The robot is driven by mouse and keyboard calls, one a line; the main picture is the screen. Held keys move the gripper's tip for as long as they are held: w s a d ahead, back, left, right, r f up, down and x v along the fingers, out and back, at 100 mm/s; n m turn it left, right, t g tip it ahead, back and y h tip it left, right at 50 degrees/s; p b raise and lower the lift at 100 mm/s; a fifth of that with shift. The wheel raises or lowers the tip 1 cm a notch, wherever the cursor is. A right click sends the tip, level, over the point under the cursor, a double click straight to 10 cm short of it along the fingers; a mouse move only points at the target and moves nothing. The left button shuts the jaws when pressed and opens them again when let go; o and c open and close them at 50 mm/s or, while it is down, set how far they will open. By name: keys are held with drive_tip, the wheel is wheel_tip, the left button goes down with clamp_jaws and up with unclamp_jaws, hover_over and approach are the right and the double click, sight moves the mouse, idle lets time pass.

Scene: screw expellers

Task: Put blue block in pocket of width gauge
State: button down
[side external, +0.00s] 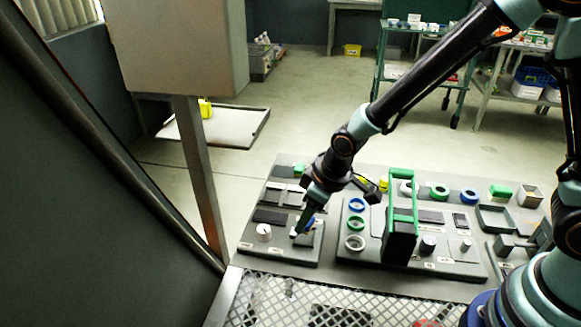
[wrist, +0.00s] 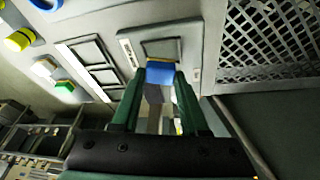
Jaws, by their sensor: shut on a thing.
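My gripper (wrist: 161,73) is shut on the blue block (wrist: 159,74), which sits between the tips of the two green fingers in the wrist view. Just beyond the block is a grey square recess (wrist: 160,48) with a raised rim, which looks like the width gauge's pocket. The block is close to its near edge; I cannot tell whether it touches. In the side view my gripper (side external: 304,225) points down over the right front of the left grey board, with a bit of the blue block (side external: 311,222) showing beside the fingers. The recess is mostly hidden there.
The left board (side external: 250,246) also carries a white knob (side external: 264,232), a dark plate (side external: 270,216) and a green block (side external: 298,170). Right of my gripper, a second board holds rings (side external: 357,222) and a tall green frame (side external: 402,205). A metal mesh (wrist: 268,40) lies beside the board.

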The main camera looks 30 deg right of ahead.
drive_tip(key=shift+f, duration=0.75)
drive_tip(key=shift+f, duration=0.35)
drive_tip(key=shift+c, duration=2.1)
unclamp_jaws()
drive_tip(key=shift+r, duration=0.6)
drive_tip(key=v, duration=1.2)
drive_tip(key=s+d+r+m+t, duration=0.1)
drive_tip(key=s+d+r+m, duration=0.2)
drive_tip(key=d, duration=0.4)
drive_tip(key=s+d+r+m+t+h, duration=0.1)
drive_tip(key=s+d+r+m, duration=0.1)
drive_tip(key=d+r, duration=0.4)
drive_tip(key=shift+s+d+m, duration=0.4)
drive_tip(key=shift+s+d, duration=0.2)
drive_tip(key=shift+s, duration=0.2)
